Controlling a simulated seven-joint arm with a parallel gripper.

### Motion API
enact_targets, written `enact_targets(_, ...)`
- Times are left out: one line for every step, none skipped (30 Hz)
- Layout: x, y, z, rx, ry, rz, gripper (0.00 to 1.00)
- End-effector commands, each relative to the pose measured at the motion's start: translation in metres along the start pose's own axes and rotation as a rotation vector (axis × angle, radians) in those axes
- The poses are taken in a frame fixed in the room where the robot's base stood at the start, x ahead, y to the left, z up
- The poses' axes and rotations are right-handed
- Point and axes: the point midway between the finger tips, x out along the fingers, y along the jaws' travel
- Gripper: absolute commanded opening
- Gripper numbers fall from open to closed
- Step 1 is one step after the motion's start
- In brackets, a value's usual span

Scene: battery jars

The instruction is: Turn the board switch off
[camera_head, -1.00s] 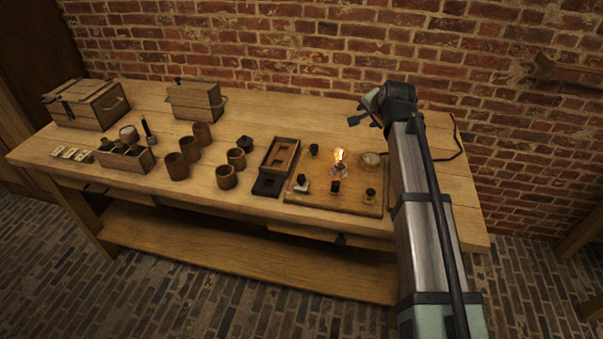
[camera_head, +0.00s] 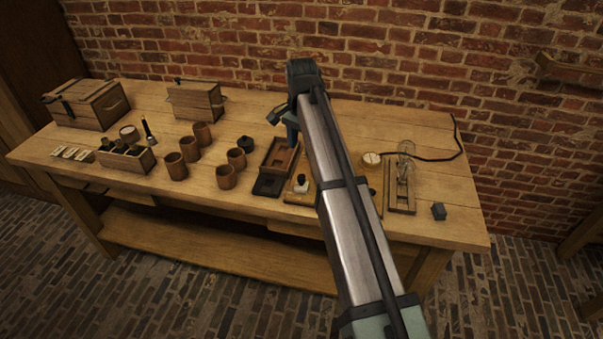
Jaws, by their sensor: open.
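The wooden circuit board (camera_head: 297,198) lies near the front edge of the bench, mostly hidden behind my arm. A black-knobbed part with a white base (camera_head: 301,185) shows at its left end; it may be the switch, but I cannot tell its position. The board's lamp is hidden by my arm. A round pale dial (camera_head: 371,160) shows right of the arm, at the board's back. My gripper (camera_head: 276,118) is open and appears above the board's left back side, near the dark wooden tray (camera_head: 268,172). Its fingers are partly hidden and appear to touch nothing.
Several brown jars (camera_head: 226,176), a black round piece (camera_head: 245,143) and a small crate (camera_head: 127,161) stand to the left. Wooden boxes (camera_head: 88,104) stand at the back left. A glass lamp stand (camera_head: 401,201) and dark cube (camera_head: 438,211) are at right. A black cable (camera_head: 440,158) crosses the back right.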

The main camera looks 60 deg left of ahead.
Motion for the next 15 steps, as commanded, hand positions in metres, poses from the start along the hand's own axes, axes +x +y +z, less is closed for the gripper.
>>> enact_targets(0.010, 0.001, 0.001, 0.000, -0.001, 0.001, 0.53)
enact_targets(0.015, 0.001, 0.001, 0.000, -0.001, 0.001, 0.53)
enact_targets(0.022, 0.001, 0.001, 0.000, -0.001, 0.000, 0.53)
enact_targets(0.028, 0.001, 0.001, 0.000, -0.001, 0.001, 0.53)
enact_targets(0.033, 0.001, 0.001, 0.000, -0.001, 0.001, 0.53)
enact_targets(0.040, 0.001, 0.001, 0.000, -0.001, 0.000, 0.53)
enact_targets(0.045, 0.001, 0.001, 0.000, -0.001, 0.000, 0.53)
enact_targets(0.051, 0.001, 0.001, 0.000, -0.001, 0.000, 0.53)
enact_targets(0.058, 0.001, 0.001, 0.000, -0.001, 0.000, 0.53)
enact_targets(0.063, 0.001, 0.001, 0.000, -0.001, 0.000, 0.53)
enact_targets(0.067, 0.001, 0.000, 0.000, -0.001, 0.000, 0.53)
enact_targets(0.074, 0.001, 0.000, 0.000, 0.000, -0.001, 0.53)
enact_targets(0.079, 0.001, 0.000, 0.000, 0.000, -0.001, 0.53)
enact_targets(0.083, 0.001, 0.000, 0.000, -0.001, 0.000, 0.53)
enact_targets(0.088, 0.001, 0.000, 0.000, -0.001, 0.000, 0.53)
